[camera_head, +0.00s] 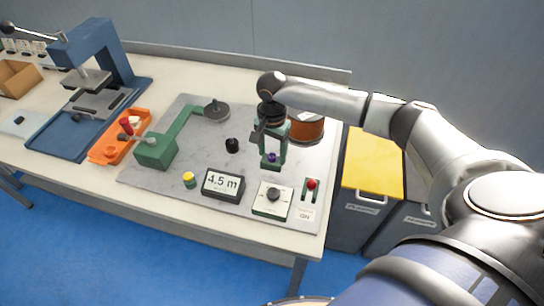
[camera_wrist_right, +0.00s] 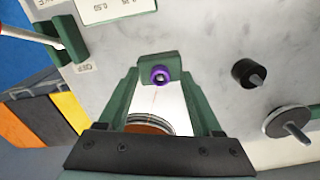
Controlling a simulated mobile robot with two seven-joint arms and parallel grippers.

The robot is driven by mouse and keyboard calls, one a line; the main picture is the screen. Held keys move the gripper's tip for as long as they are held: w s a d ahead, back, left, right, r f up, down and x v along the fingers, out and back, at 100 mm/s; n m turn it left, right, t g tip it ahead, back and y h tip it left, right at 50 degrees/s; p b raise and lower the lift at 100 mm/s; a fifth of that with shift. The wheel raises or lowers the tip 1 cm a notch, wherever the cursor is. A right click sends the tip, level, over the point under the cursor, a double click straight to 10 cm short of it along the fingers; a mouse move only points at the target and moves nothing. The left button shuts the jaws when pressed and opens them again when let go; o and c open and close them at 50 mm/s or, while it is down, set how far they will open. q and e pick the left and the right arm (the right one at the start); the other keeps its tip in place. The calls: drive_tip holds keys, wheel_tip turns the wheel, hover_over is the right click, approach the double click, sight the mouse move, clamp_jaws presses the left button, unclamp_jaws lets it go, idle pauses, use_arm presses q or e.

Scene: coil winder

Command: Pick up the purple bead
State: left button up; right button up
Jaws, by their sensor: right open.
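The purple bead (camera_head: 271,157) is a small ring on a small green block near the right side of the grey mat. In the right wrist view, the bead (camera_wrist_right: 160,75) faces the camera at the middle, with a dark hole in its centre. My right gripper (camera_head: 272,148) is pointed down over the bead. Its green fingers stand apart, one on each side of the block in the wrist view, and it holds nothing. I cannot tell whether either finger touches the block. My left gripper is not in view.
A copper wire spool (camera_head: 308,128) stands close behind the right gripper. A black knob (camera_head: 232,145), a display (camera_head: 223,184) and a dial box (camera_head: 272,199) are on the mat. A green winder (camera_head: 158,149) and orange tray (camera_head: 116,141) are left.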

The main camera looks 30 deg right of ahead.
clamp_jaws()
idle(0.4)
drive_tip(key=shift+r, duration=0.1)
drive_tip(key=shift+r, duration=0.6)
drive_tip(key=s+a+r+p, duration=0.1)
drive_tip(key=s+a+r, duration=0.8)
drive_tip(key=a+r, duration=0.1)
drive_tip(key=shift+a+r, duration=0.3)
drive_tip(key=shift+r, duration=0.5)
